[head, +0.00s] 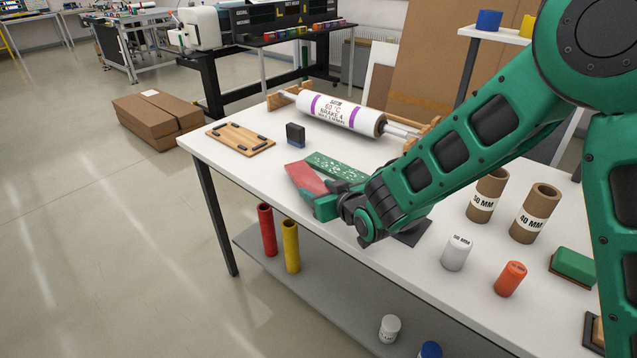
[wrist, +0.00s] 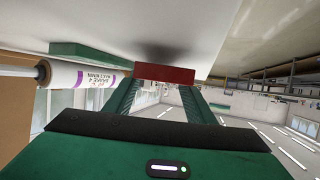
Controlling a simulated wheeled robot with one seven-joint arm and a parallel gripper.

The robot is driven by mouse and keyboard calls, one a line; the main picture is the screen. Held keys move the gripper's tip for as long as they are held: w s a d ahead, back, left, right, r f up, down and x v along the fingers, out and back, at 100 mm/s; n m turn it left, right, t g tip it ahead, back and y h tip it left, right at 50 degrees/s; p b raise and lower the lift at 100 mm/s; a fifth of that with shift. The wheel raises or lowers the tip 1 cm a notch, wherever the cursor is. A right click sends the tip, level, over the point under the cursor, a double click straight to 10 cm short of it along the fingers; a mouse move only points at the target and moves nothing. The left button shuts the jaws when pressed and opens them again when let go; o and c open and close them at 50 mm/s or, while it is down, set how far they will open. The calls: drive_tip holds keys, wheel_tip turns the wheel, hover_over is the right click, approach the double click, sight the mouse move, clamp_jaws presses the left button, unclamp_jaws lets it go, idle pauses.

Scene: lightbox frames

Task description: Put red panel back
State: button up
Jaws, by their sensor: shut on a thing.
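A red panel (head: 304,177) is in my gripper (head: 326,196), above the white table near its front edge. In the wrist view the panel (wrist: 165,73) shows edge-on as a red strip across the tips of my two green fingers (wrist: 162,88). My gripper is shut on it. A green panel with white markings (head: 336,167) lies just behind the red panel in the head view. My gripper and wrist hide part of the table below. I cannot tell whether the red panel touches the table.
A wooden board with black blocks (head: 240,139) lies at the table's left end. A dark blue block (head: 295,134) stands near it. A labelled white roller (head: 341,113) rests in wooden holders at the back. Brown tubes (head: 487,196) and an orange cylinder (head: 510,279) stand right.

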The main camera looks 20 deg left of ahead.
drive_tip(key=shift+f, duration=0.45)
drive_tip(key=shift+f, duration=0.45)
idle(0.3)
drive_tip(key=o, duration=1.3)
drive_tip(key=shift+d, duration=0.1)
